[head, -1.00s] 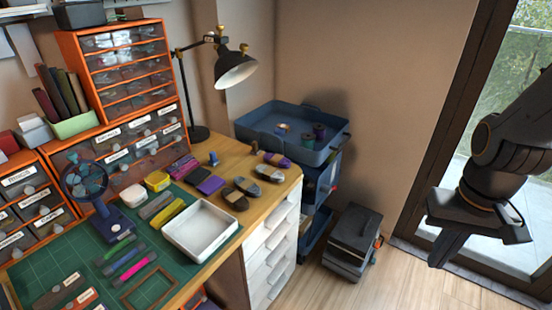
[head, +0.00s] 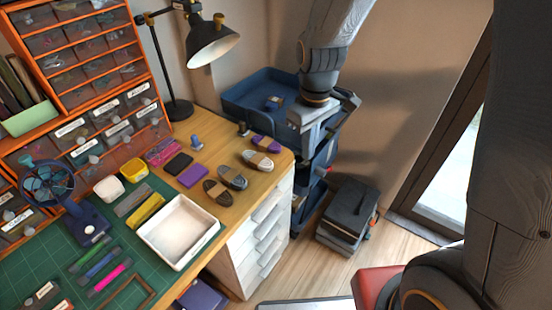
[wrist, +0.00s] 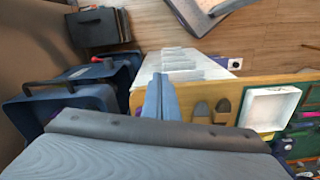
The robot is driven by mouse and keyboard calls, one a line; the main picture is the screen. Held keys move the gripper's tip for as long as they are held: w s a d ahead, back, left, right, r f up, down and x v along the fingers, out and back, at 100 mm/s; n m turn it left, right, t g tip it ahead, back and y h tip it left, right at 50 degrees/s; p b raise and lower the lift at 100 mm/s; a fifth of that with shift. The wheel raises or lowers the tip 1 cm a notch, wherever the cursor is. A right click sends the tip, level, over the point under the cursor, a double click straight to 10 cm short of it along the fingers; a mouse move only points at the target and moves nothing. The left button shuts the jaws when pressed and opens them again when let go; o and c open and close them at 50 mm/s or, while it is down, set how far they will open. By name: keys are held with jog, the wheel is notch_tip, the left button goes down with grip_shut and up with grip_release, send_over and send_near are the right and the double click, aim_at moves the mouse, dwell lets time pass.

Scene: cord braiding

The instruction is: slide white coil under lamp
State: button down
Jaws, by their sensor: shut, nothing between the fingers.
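The palest coil, grey-white with a tan band (head: 258,160), lies on the wooden desk near its right edge, between a purple coil (head: 266,144) and a darker grey coil (head: 232,177). The black desk lamp (head: 211,45) stands at the back of the desk, its shade above and left of the coils. My gripper (head: 308,135) is shut and empty, right of the coils and in front of the blue trolley. In the wrist view its closed fingers (wrist: 158,90) point toward the desk edge; the gripper body hides part of the desk and the pale coil cannot be made out.
A brown coil (head: 218,193) and a white tray (head: 180,232) lie left of the grey coil. A thread spool (head: 196,142) stands near the lamp base. The blue trolley (head: 262,92) stands beyond the desk's right end. Bare wood surrounds the lamp base.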

aim_at(277, 173)
jog(key=w+a+f+n+p, duration=0.1)
jog(key=a+f, duration=0.1)
jog(key=f, duration=0.1)
jog(key=w+a+f+n+p, duration=0.1)
jog(key=w+a+f, duration=0.1)
jog(key=f, duration=0.2)
jog(key=w+a+f+n+p, duration=0.1)
jog(key=a+f+p, duration=0.1)
jog(key=a+f, duration=0.1)
jog(key=shift+w+a+f, duration=0.1)
jog(key=shift+w+f, duration=0.3)
jog(key=shift+f, duration=0.35)
jog(key=shift+w+a, duration=0.25)
jog(key=shift+a, duration=0.1)
